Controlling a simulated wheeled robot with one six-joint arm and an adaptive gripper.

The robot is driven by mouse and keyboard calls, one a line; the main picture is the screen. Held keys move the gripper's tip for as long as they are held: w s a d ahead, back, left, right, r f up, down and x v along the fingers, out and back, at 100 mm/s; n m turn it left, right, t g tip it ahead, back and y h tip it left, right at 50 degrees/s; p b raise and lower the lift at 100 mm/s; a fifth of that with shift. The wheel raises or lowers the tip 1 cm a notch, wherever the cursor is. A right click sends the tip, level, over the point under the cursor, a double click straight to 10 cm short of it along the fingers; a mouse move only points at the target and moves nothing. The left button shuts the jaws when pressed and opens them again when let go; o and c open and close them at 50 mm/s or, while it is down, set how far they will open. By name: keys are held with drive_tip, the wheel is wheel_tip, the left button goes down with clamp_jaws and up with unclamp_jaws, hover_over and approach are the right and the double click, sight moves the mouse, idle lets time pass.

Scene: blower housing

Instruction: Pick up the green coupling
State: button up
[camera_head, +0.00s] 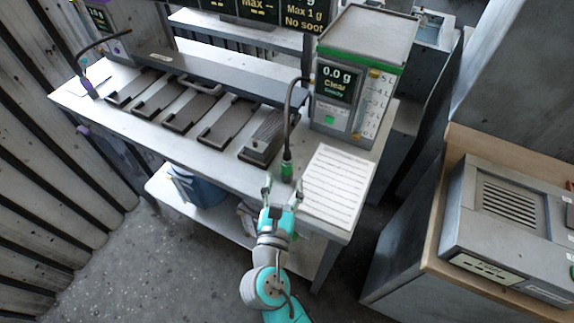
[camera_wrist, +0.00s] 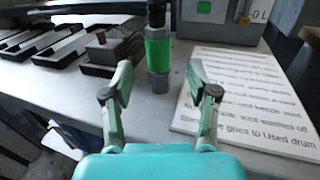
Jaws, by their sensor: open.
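The green coupling (camera_head: 287,168) hangs upright at the lower end of a dark hose, near the front edge of the bench. In the wrist view the green coupling (camera_wrist: 158,55) has a bright green band with grey ends and stands just beyond and between my fingertips. My gripper (camera_head: 283,191) is open and empty, short of the coupling. In the wrist view the two fingers of my gripper (camera_wrist: 158,80) are spread to either side. I cannot tell whether the coupling touches the bench top.
A printed sheet (camera_head: 339,187) lies right of the coupling. A grey unit with a display (camera_head: 361,80) stands behind it. Dark trays (camera_head: 225,122) line the bench (camera_head: 218,175) to the left. A blue bin (camera_head: 196,187) is on the lower shelf. A grey box (camera_head: 510,225) stands at right.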

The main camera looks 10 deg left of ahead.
sight(286, 173)
drive_tip(key=shift+w+f, duration=0.15)
drive_tip(key=shift+w, duration=2.6)
clamp_jaws()
